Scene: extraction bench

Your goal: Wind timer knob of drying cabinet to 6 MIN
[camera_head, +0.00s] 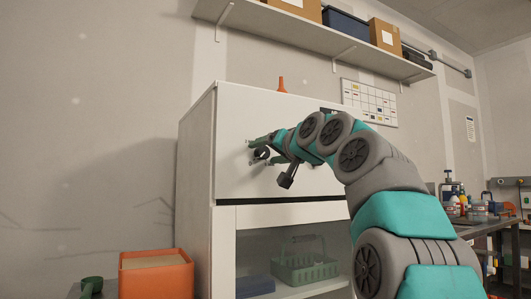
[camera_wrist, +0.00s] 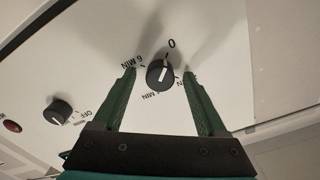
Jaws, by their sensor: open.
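The white drying cabinet (camera_head: 250,112) stands in the middle of the head view. Its black timer knob (camera_wrist: 160,76) is in the wrist view, with a white pointer line that appears to point roughly toward the 0 mark. The 6 MIN label is at the upper left of the knob; other labels are partly hidden. My gripper (camera_wrist: 159,73) is open, its green fingers on either side of the knob with gaps visible. In the head view my gripper (camera_head: 251,151) is at the cabinet's upper front panel, where the knob is hard to make out.
A second black knob (camera_wrist: 60,111) with an OFF label and a red lamp (camera_wrist: 12,126) are on the same panel. An orange cone (camera_head: 282,86) stands on the cabinet. A green basket (camera_head: 305,268) is inside below. An orange box (camera_head: 156,275) is at lower left.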

